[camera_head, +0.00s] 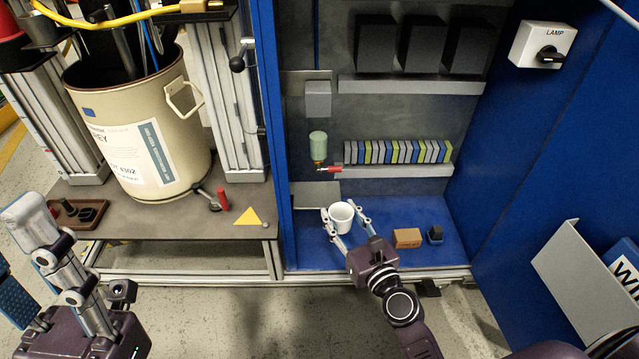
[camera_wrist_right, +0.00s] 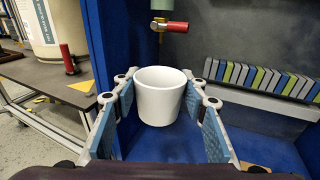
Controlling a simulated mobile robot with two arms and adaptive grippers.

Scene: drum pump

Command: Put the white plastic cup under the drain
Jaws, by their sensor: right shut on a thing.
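The white plastic cup (camera_head: 342,216) is upright between the fingers of my right gripper (camera_head: 346,219), above the blue cabinet floor. In the right wrist view the cup (camera_wrist_right: 160,98) sits between the blue finger pads of the gripper (camera_wrist_right: 162,105), its open top showing. The drain, a green-topped fitting with a brass body and red handle (camera_head: 319,148), is on the cabinet's back wall, behind and left of the cup. It also shows in the right wrist view (camera_wrist_right: 164,22), above and behind the cup. My left gripper (camera_head: 45,230) is at the lower left; its finger opening does not show clearly.
A brown block (camera_head: 407,238) and a small dark item (camera_head: 435,234) stand right of the cup. A shelf (camera_head: 395,171) holds a row of coloured pieces. A grey plate (camera_head: 316,195) lies below the drain. The cabinet's blue left wall (camera_head: 272,110) stands near the gripper.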

